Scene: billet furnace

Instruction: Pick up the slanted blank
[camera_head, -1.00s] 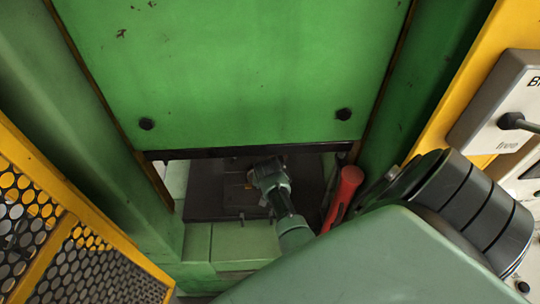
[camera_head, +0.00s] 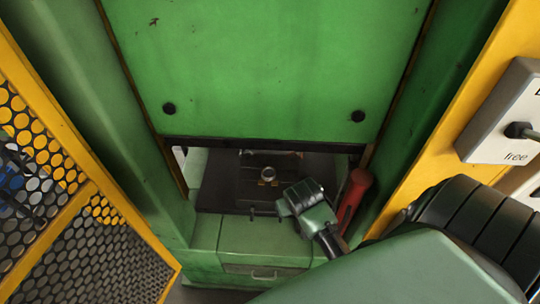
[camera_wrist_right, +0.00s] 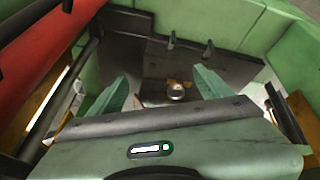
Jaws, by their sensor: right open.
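The blank (camera_head: 267,174) shows as a small, shiny metal round on a dark plate below the raised green door, with small orange-brown pieces beside it. Its slant is hard to judge at this size. It also shows in the right wrist view (camera_wrist_right: 176,91), beyond and between the fingers. My right gripper (camera_head: 284,207) is in front of the opening, to the right of the blank and nearer to me. In the right wrist view its two green fingers (camera_wrist_right: 162,88) are spread apart with nothing between them. My left gripper is not in view.
The green door (camera_head: 260,75) hangs low over the opening. A red cylindrical handle (camera_head: 353,195) stands close to the right of my gripper. Dark pegs (camera_wrist_right: 208,50) rise from the plate. A yellow mesh guard (camera_head: 75,235) is at left and a control box (camera_head: 505,115) at right.

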